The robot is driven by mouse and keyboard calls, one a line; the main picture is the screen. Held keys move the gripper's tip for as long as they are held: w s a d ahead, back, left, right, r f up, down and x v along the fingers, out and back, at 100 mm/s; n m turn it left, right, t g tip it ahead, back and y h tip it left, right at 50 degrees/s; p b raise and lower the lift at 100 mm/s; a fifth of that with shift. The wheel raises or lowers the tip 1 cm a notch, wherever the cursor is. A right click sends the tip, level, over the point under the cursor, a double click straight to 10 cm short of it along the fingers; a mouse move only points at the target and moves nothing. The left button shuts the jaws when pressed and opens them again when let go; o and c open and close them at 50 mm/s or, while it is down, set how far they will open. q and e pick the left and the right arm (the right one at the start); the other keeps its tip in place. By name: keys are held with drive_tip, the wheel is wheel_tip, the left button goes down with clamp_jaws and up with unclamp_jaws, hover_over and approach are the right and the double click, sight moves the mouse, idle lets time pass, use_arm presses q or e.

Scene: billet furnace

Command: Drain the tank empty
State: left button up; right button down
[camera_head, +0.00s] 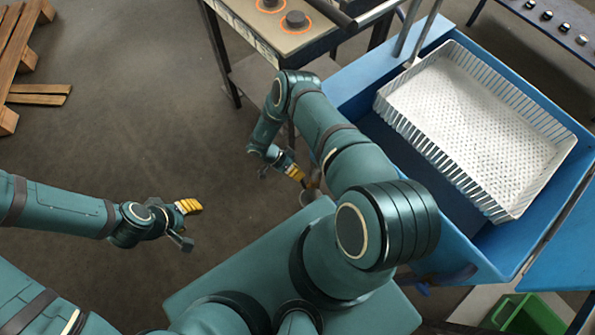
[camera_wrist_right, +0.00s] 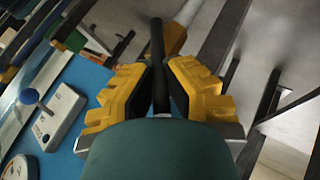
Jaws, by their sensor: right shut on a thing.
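The blue tank (camera_head: 547,248) stands at the right in the head view, with a white perforated basket (camera_head: 470,120) inside it. I cannot tell the liquid level. My right gripper (camera_head: 302,176) is low beside the tank's left side, partly hidden by my arm. In the right wrist view its yellow fingers (camera_wrist_right: 160,95) are shut on a black rod-like handle (camera_wrist_right: 157,50). What the handle joins is unclear. My left gripper (camera_head: 194,225) is open and empty over the floor, away from the tank.
A table (camera_head: 275,40) with round dark pieces on orange rings stands behind my right arm. A green crate (camera_head: 530,315) is at the lower right, and a wooden pallet (camera_head: 20,45) at upper left. The wrist view shows a blue-knobbed lever box (camera_wrist_right: 50,120).

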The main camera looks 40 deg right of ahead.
drive_tip(key=c, duration=1)
unclamp_jaws()
drive_tip(key=shift+d, duration=0.3)
drive_tip(key=shift+a, duration=0.1)
drive_tip(key=shift+w+a+r, duration=0.1)
drive_tip(key=shift+r, duration=0.05)
drive_tip(key=v, duration=1.1)
drive_tip(key=shift+w+a+r, duration=0.2)
drive_tip(key=shift+o, duration=0.4)
